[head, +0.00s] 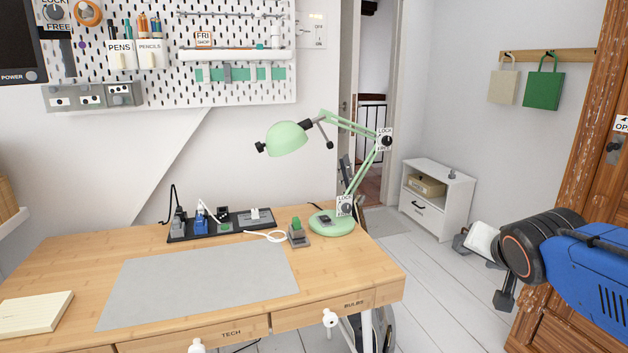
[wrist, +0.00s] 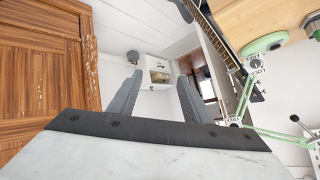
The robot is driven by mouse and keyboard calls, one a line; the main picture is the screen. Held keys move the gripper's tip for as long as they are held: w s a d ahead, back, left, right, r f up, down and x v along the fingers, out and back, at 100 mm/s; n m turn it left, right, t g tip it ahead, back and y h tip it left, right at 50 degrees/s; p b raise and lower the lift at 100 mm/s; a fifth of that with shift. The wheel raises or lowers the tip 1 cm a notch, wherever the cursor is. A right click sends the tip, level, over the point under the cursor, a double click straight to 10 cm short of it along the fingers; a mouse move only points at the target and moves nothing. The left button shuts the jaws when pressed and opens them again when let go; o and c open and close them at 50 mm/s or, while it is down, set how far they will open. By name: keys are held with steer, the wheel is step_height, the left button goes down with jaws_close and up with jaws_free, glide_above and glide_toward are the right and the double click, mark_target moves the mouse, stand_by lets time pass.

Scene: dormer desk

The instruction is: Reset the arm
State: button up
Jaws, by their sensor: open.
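My arm reaches in from the right edge in the head view, with my gripper (head: 463,243) at its end, pointing left and away over the floor, right of the desk. In the wrist view my gripper (wrist: 160,77) shows two grey fingers spread apart with nothing between them. The green desk lamp (head: 287,138) stands at the desk's back right corner, its jointed arm bent and its head hanging to the left. Its joints carry knobs labelled LOCK and FREE (head: 385,140). The lamp also shows in the wrist view (wrist: 264,43), at the right.
A white cabinet (head: 455,207) stands behind my gripper. A wooden door (head: 570,310) is close on the right.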

steer(key=s+a+f+n+g+y, duration=0.1)
steer(key=s+a+f+n+g, duration=0.1)
steer(key=s+f, duration=0.3)
steer(key=s+a+f+n+g+y, duration=0.1)
steer(key=s+a+f+n+g, duration=0.2)
steer(key=s, duration=0.9)
step_height(320, 180, down, 2)
steer(key=shift+s+a+f+n+g, duration=0.2)
steer(key=shift+s+a+n+g, duration=0.3)
steer(key=shift+n, duration=0.7)
